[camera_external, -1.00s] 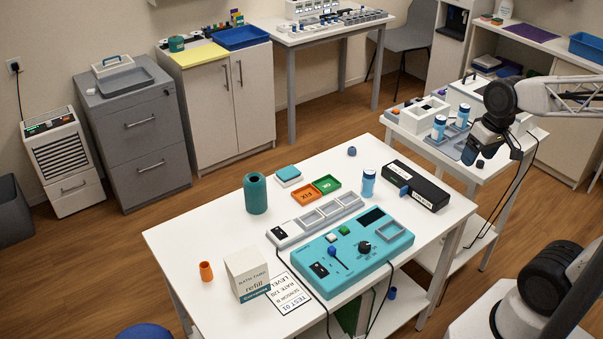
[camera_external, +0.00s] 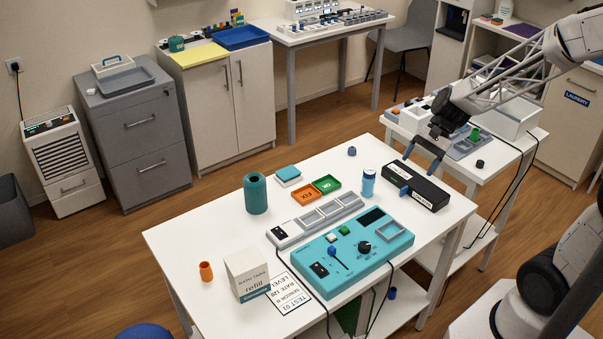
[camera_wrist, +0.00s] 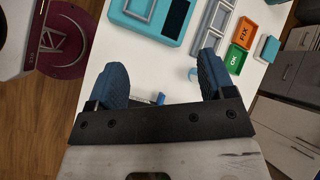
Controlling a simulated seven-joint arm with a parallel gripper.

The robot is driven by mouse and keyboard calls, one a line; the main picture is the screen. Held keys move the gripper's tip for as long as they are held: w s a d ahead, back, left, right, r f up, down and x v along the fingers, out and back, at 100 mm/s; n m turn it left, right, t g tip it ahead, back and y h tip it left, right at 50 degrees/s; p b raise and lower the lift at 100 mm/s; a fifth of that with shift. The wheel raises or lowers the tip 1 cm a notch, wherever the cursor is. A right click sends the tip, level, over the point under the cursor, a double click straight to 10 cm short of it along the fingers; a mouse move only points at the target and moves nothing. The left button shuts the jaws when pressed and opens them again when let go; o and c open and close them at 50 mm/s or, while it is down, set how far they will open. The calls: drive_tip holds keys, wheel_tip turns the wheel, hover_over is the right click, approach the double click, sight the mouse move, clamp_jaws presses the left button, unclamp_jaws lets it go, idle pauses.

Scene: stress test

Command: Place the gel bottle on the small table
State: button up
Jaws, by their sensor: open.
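A blue bottle with a white band (camera_external: 368,183), which looks like the gel bottle, stands upright on the large white table (camera_external: 215,232), left of a long black box. My gripper (camera_external: 422,157) is above the black box, to the right of the bottle and apart from it. In the wrist view my gripper (camera_wrist: 162,80) has its two blue fingers wide apart with nothing held. A small light blue thing (camera_wrist: 193,74), perhaps the bottle, shows beside the right finger, partly hidden. The small white table (camera_external: 502,153) stands behind at the right, partly hidden by my arm.
The black box (camera_external: 416,186) lies near the large table's right edge. A turquoise control panel (camera_external: 345,250), a grey strip (camera_external: 315,217) and orange and green trays (camera_external: 316,189) are nearby. The small table holds a white box (camera_external: 512,118), a grey tray and a dark cap (camera_external: 480,163).

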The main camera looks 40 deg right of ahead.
drive_tip(key=w+d+f+m+t+y, duration=0.1)
drive_tip(key=w+f+m+y, duration=0.2)
drive_tip(key=w+f+m, duration=0.3)
drive_tip(key=m+t+y, duration=0.2)
drive_tip(key=m+t, duration=0.2)
drive_tip(key=m, duration=0.1)
approach(368, 182)
drive_tip(key=shift+w+a+f, duration=0.15)
drive_tip(key=shift+w+f, duration=0.9)
drive_tip(key=shift+w, duration=0.1)
drive_tip(key=shift+x, duration=1.35)
drive_tip(key=shift+a+f, duration=0.1)
drive_tip(key=shift+x, duration=2.4)
drive_tip(key=shift+s+f, duration=0.1)
drive_tip(key=shift+f, duration=0.05)
